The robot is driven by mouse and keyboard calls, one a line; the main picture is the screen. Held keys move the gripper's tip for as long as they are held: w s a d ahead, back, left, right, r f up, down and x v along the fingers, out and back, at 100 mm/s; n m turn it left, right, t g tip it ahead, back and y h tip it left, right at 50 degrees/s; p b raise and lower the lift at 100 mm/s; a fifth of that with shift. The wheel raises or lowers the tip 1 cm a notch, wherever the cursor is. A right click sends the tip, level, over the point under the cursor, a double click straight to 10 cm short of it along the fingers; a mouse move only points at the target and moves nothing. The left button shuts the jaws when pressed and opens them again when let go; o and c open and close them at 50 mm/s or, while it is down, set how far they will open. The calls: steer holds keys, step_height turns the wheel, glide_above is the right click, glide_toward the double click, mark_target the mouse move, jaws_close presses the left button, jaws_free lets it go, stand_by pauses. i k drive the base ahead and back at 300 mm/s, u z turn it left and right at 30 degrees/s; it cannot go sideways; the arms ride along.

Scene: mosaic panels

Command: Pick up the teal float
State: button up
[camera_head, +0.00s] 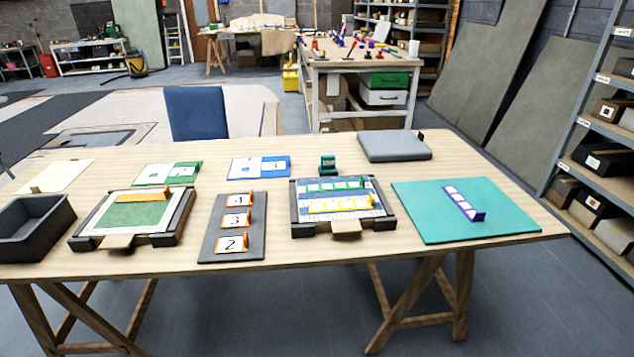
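A small dark teal block-like thing (328,165) stands on the wooden table just behind the right-hand framed panel (296,214). It looks like the teal float by colour, though its shape is too small to make out fully. A larger flat teal mat (420,222) lies at the right of the table with a purple strip with white squares (463,205) on it. My gripper is not in view.
The wooden table (330,265) also holds a dark grey bin (62,215), a left framed panel (85,238) with a green field, a numbered dark board (231,250), blue and green cards and a grey slab (393,147). A blue chair (196,112) stands behind.

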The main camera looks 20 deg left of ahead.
mark_target(328, 168)
steer(key=k, duration=0.6)
steer(key=u, duration=0.5)
steer(key=i, duration=1.1)
steer(key=u, duration=0.5)
steer(key=i, duration=0.9)
steer(key=u, duration=0.05)
